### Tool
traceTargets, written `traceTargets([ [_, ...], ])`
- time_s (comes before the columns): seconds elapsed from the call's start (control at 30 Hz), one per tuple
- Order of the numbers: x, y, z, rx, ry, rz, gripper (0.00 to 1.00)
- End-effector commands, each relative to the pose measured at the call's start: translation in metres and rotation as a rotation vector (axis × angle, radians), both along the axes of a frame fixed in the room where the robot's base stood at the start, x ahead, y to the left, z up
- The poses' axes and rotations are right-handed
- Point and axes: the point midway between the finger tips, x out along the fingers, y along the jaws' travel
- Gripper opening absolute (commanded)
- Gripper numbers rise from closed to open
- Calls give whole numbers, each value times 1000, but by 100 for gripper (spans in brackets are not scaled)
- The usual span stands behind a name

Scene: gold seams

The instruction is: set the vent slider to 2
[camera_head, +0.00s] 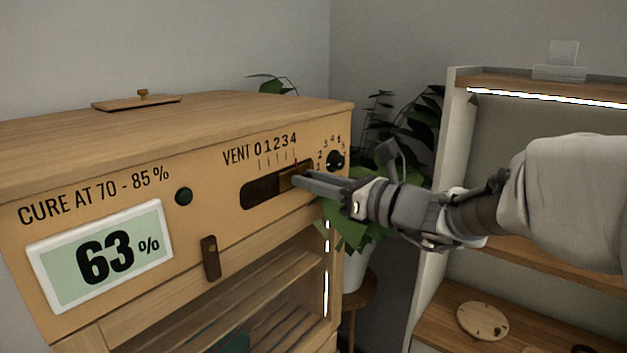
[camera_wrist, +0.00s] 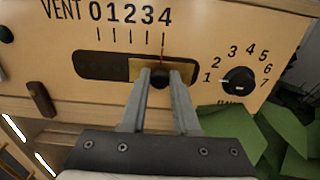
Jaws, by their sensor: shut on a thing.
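The vent slider (camera_head: 288,181) sits in a dark slot on the front of a wooden cabinet, below the printed scale 0 to 4. In the wrist view the slider's brass plate (camera_wrist: 146,70) fills the right part of the slot, and its dark knob is between my fingers. A red mark on the slider lines up with the 4 tick. My gripper (camera_head: 301,181) reaches in from the right and is shut on the knob; it also shows in the wrist view (camera_wrist: 160,78). The left part of the slot (camera_wrist: 100,65) is empty and dark.
A black dial (camera_wrist: 238,81) numbered 1 to 7 is close to the right of the slot. A display (camera_head: 104,255) reads 63 %. A dark wooden latch (camera_head: 210,258) is below the slot. A potted plant (camera_head: 352,228) and a shelf unit (camera_head: 452,150) stand to the right.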

Motion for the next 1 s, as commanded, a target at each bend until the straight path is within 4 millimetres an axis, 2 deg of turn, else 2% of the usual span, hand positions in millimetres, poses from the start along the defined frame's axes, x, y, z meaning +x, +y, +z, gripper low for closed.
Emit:
traceTargets([
  [0.57,-1,0,-1,-1,1,0,0],
  [0.87,-27,21,-1,0,-1,2,0],
  [1.0,-32,25,-1,1,1,1,0],
])
